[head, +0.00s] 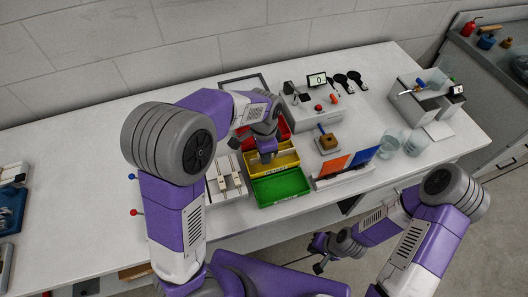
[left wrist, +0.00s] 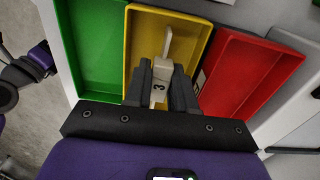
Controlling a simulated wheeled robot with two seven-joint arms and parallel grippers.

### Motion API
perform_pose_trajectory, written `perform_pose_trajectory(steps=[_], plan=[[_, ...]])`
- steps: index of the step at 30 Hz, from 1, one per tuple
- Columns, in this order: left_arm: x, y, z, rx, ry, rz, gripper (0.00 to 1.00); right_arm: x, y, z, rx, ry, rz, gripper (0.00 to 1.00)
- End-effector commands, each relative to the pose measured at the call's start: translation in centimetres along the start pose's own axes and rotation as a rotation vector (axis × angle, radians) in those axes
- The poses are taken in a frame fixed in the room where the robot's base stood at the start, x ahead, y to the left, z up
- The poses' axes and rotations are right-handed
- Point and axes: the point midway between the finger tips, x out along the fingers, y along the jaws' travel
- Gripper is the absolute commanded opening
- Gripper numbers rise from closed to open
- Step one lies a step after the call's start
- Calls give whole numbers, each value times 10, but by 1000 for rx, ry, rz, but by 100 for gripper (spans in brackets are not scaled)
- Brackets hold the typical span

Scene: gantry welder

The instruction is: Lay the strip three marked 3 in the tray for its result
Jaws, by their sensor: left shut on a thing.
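My left gripper (head: 266,153) is shut on a pale strip marked 3 (left wrist: 160,88), with the digit showing between the fingers in the left wrist view. The strip's free end points over the yellow tray (left wrist: 197,40). The green tray (left wrist: 92,50) is on one side and the red tray (left wrist: 258,72) on the other. In the head view the yellow tray (head: 287,160) sits between the green tray (head: 280,188) in front and the red tray (head: 284,131) behind, partly hidden by my arm. My right gripper (head: 318,266) hangs low, beyond the table's front edge; its jaws are too small to judge.
A white holder with strips (head: 228,178) stands left of the trays. A grey device with a display (head: 317,79) is behind, and a brown block with a blue handle (head: 328,142) is to the right. Orange and blue cards (head: 335,167) and glass beakers (head: 391,143) stand further right.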

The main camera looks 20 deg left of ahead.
Motion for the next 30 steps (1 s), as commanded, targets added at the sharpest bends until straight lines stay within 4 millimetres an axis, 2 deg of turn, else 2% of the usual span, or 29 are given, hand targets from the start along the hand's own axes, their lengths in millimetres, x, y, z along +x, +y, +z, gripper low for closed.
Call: perform_pose_trajectory(steps=[7, 8, 12, 13, 23, 26, 30], plan=[[6, 0, 0, -1, -1, 1, 0, 3, 1, 0, 0, 0, 0, 0], [5, 0, 0, -1, -1, 1, 26, 3, 1, 0, 0, 0, 0, 0], [5, 0, 0, 0, 0, 0, 47, 3, 1, 0, 0, 0, 0, 0], [5, 0, 0, 0, 0, 0, 50, 3, 1, 0, 0, 0, 0, 0], [1, 0, 0, 1, 0, -1, 50, 0, 0, 0, 0, 0, 0, 0], [-12, 0, -1, 3, 1, -2, 50, -7, -2, 0, 0, 0, 0, 0], [-40, 0, -1, 0, 5, -2, 50, -14, -5, 1, 0, 0, 0, 0]])
